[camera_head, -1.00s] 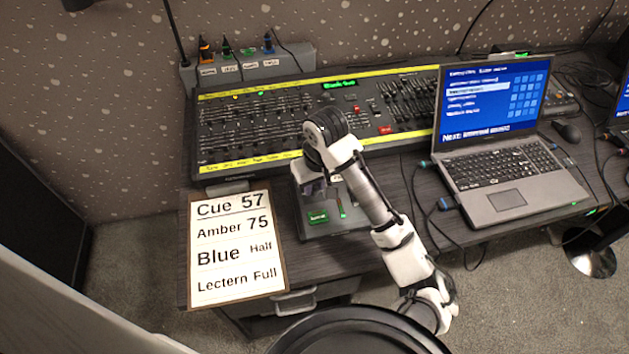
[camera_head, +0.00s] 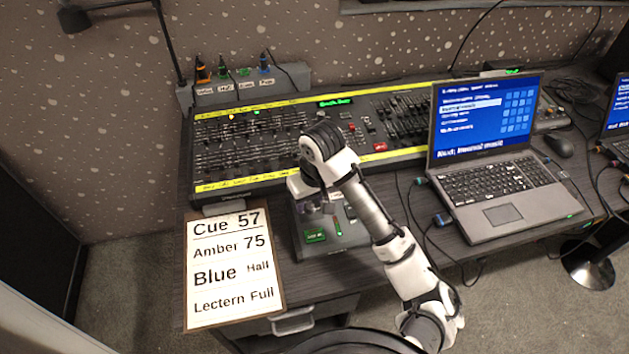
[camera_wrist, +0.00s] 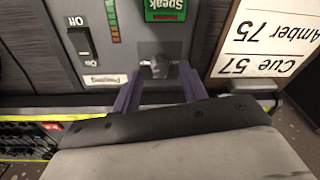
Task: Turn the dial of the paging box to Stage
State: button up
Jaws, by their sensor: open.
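The paging box (camera_head: 338,247) is a grey box on the desk in front of the fader console. In the wrist view its face (camera_wrist: 208,25) shows a green Speak button (camera_wrist: 165,9) and a small grey dial (camera_wrist: 158,66). My gripper (camera_wrist: 161,75) is open, with one purple finger on each side of the dial. I cannot tell whether the fingers touch it. No position labels around the dial are readable, so its setting is unclear. In the head view my gripper (camera_head: 312,205) hides the dial.
An on/off switch (camera_wrist: 83,43) and a level meter (camera_wrist: 112,18) sit beside the dial. A cue card (camera_head: 232,262) lies left of the box. The fader console (camera_head: 250,140) stands behind, and a laptop (camera_head: 495,170) with cables stands to the right.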

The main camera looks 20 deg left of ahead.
aim_at(316, 219)
notch_tip(316, 219, up, 12)
jog(key=s+d, duration=0.1)
jog(key=shift+d+r+p, duration=0.15)
jog(key=shift+d+p, duration=0.15)
jog(key=shift+d, duration=0.05)
jog(key=shift+s, duration=0.1)
dwell(0.3)
